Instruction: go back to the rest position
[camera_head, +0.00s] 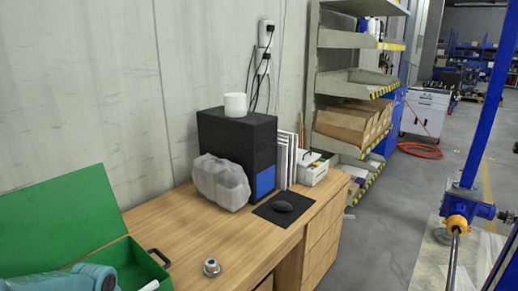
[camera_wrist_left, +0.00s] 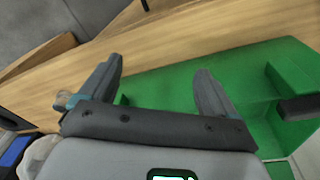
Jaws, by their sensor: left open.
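My left gripper (camera_wrist_left: 159,66) shows in the left wrist view with its two grey fingers spread wide apart. Nothing is between the fingers. It is over the wooden desk (camera_wrist_left: 170,30) and the green case (camera_wrist_left: 180,70); I cannot tell the exact height. In the head view the green case (camera_head: 60,225) stands open at the lower left, its lid up. A teal and grey rounded shape is cut off at the bottom left there; the left gripper's fingers cannot be made out. My right gripper is in neither view.
On the desk (camera_head: 165,225) are a small round metal part (camera_head: 211,267), a wrapped plastic bundle (camera_head: 222,182), a black box (camera_head: 237,140) with a white roll (camera_head: 235,105) on top, and a mouse (camera_head: 283,206). Shelves (camera_head: 350,115) stand behind. A blue post (camera_head: 490,100) stands right.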

